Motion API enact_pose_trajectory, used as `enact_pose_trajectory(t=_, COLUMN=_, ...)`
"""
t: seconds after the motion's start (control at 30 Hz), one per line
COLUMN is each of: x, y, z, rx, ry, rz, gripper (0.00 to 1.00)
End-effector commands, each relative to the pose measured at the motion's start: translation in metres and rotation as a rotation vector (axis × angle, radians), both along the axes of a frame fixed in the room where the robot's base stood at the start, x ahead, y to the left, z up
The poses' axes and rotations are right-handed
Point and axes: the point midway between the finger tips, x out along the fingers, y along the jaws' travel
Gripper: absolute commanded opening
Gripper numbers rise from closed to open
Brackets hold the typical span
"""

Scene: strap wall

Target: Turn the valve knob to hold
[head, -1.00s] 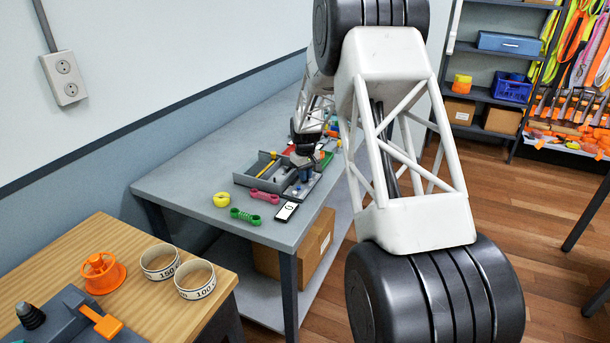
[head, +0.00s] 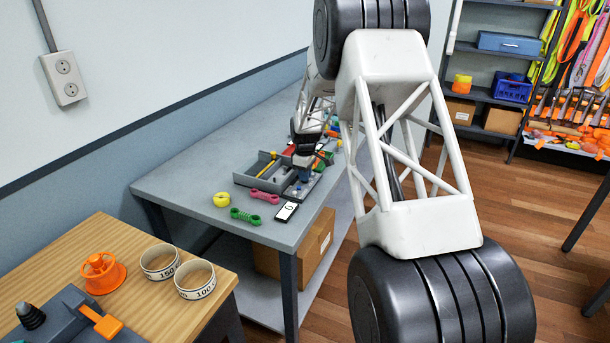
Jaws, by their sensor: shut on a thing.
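My gripper (head: 303,163) is small and far off, reaching down at the right end of the grey tray on the bench. It is shut on a small blue part (head: 304,174), which I take to be the valve knob. The part stands on a grey plate (head: 299,190). My wrist and fingers cover most of the knob, so its pointer and any hold mark cannot be read.
The grey tray (head: 252,179) holds a yellow-handled tool. A yellow ring (head: 221,199), a green link (head: 245,216), a pink link (head: 265,196) and a white-faced card (head: 286,211) lie in front. A wooden table (head: 60,262) stands nearer, at left.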

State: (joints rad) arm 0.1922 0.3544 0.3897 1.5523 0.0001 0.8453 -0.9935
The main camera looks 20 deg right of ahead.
Motion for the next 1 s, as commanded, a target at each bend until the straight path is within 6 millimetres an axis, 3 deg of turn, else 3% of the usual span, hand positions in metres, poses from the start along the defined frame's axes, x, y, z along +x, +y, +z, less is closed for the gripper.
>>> enact_pose_trajectory(t=0.23, x=0.000, y=0.000, z=0.000, rx=-0.001, ry=-0.001, rz=0.000, gripper=0.00)
enact_pose_trajectory(t=0.27, x=0.000, y=0.000, z=0.000, rx=-0.001, ry=-0.001, rz=0.000, gripper=0.15)
enact_pose_trajectory(t=0.4, x=0.000, y=0.000, z=0.000, rx=-0.001, ry=-0.001, rz=0.000, gripper=0.36)
enact_pose_trajectory(t=0.77, x=0.000, y=0.000, z=0.002, rx=-0.001, ry=-0.001, rz=-0.001, gripper=0.37)
enact_pose_trajectory(t=1.0, x=0.000, y=0.000, z=0.018, rx=0.000, ry=-0.001, rz=-0.001, gripper=0.37)
